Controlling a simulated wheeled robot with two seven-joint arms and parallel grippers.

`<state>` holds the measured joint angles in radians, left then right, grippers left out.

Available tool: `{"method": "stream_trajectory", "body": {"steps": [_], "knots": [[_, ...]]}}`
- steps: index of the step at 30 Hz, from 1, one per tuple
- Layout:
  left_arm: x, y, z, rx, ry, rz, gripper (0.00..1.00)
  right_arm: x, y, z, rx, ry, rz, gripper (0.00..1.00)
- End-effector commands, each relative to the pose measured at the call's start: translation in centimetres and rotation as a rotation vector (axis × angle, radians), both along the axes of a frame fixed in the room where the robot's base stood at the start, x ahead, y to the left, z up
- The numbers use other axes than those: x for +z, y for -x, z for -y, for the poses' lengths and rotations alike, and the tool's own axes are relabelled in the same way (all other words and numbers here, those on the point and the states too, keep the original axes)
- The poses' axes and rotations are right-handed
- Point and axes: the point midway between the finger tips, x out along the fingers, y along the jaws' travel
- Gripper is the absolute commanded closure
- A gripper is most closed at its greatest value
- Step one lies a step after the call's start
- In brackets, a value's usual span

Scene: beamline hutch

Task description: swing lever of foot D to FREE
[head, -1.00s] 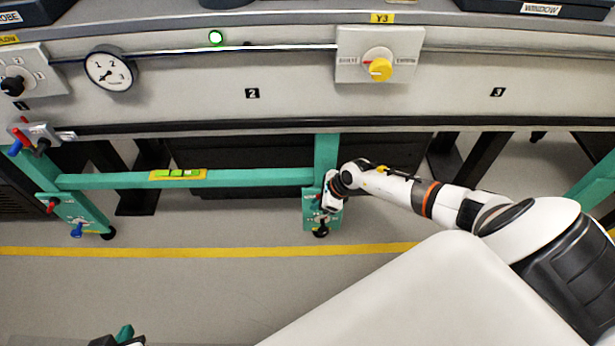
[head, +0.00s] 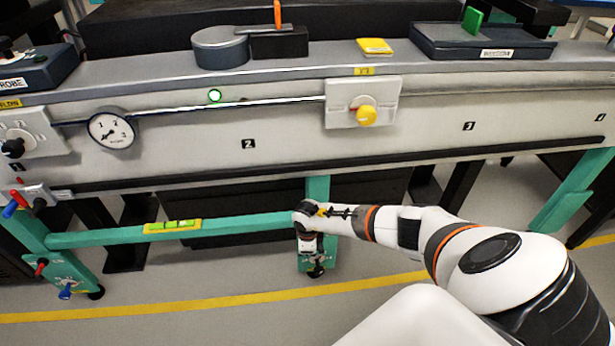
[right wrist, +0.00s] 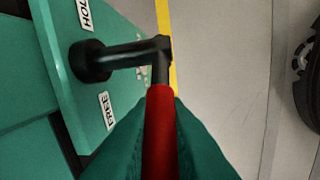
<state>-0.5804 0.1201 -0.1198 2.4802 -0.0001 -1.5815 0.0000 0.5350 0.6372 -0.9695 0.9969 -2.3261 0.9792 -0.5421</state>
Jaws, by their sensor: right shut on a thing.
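In the right wrist view, a lever has a black round hub (right wrist: 90,61) on a green foot plate (right wrist: 118,18). Its black arm points right from the hub, between the HOLD label (right wrist: 85,12) and the FREE label (right wrist: 107,110). The lever's red grip (right wrist: 160,125) comes toward the camera. My right gripper (right wrist: 162,112) is shut on this grip, with a green finger on each side. In the head view my right gripper (head: 311,248) is at the middle green leg's foot plate (head: 304,266) and hides most of the lever. The foot's letter is not readable. My left gripper is out of view.
A green crossbar (head: 100,237) joins this leg to the left leg, whose foot plate (head: 60,275) carries red and blue levers. The bench front (head: 400,140) overhangs the feet. A yellow floor line (head: 200,303) crosses clear floor. A black wheel (right wrist: 308,80) shows at the wrist view's right edge.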

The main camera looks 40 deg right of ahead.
Motion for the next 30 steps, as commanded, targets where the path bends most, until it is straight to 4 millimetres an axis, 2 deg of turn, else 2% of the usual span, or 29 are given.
{"method": "stream_trajectory", "body": {"steps": [10,11,14,15,24,26,30], "knots": [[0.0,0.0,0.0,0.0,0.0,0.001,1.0,0.0,0.0,0.1,-0.001,0.005,-0.003,1.0],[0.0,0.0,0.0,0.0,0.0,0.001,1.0,-0.1,0.0,0.1,-0.001,0.005,-0.003,0.84],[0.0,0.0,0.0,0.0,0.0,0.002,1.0,-0.1,0.0,0.1,-0.001,0.004,-0.002,0.67],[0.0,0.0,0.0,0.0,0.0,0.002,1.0,0.0,0.0,0.1,-0.001,0.004,-0.002,0.65],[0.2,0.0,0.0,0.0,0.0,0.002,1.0,0.3,0.0,0.0,0.0,0.002,-0.002,0.65],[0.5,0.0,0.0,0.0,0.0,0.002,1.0,0.8,0.1,0.0,0.0,0.003,-0.001,0.65],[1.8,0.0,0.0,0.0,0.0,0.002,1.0,3.3,0.3,-0.1,0.002,0.003,0.0,0.65]]}}
